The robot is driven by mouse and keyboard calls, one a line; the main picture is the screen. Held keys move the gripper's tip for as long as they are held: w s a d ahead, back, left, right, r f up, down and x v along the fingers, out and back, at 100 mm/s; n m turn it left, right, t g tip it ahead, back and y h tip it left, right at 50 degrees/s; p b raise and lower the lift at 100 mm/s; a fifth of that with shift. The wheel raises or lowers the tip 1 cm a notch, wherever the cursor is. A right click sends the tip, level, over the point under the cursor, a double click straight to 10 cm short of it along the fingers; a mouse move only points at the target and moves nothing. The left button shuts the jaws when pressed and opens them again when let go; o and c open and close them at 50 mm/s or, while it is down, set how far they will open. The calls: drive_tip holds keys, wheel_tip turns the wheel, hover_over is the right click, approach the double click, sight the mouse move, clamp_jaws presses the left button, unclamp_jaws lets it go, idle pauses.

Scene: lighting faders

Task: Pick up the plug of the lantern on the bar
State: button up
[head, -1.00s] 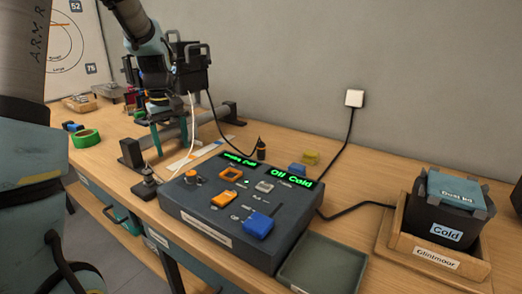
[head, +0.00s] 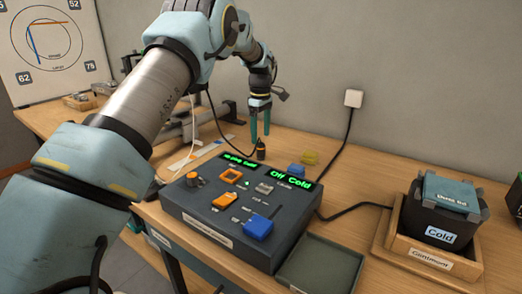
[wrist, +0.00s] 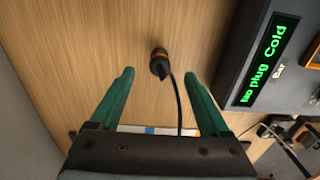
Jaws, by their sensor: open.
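The plug (head: 261,153) is a small dark piece with an orange band, standing on the wooden bench behind the console. A black cable runs from it up behind my arm. In the wrist view the plug (wrist: 159,64) is centred ahead of the fingertips, with its cable passing back between the fingers. My gripper (head: 260,138) points down above the plug, its green fingers open and apart from it; it also shows in the wrist view (wrist: 159,76). The lantern is hidden behind my arm in the head view.
The dark console (head: 235,235) is close by; its screen (wrist: 265,60) reads "No plug Cold" beside the label "Bar". A wall outlet (head: 353,98) has a black cable.

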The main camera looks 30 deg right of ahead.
sight(261, 143)
drive_tip(key=shift+f+p, duration=1.3)
drive_tip(key=shift+f, duration=1.8)
drive_tip(key=shift+c, duration=0.2)
clamp_jaws()
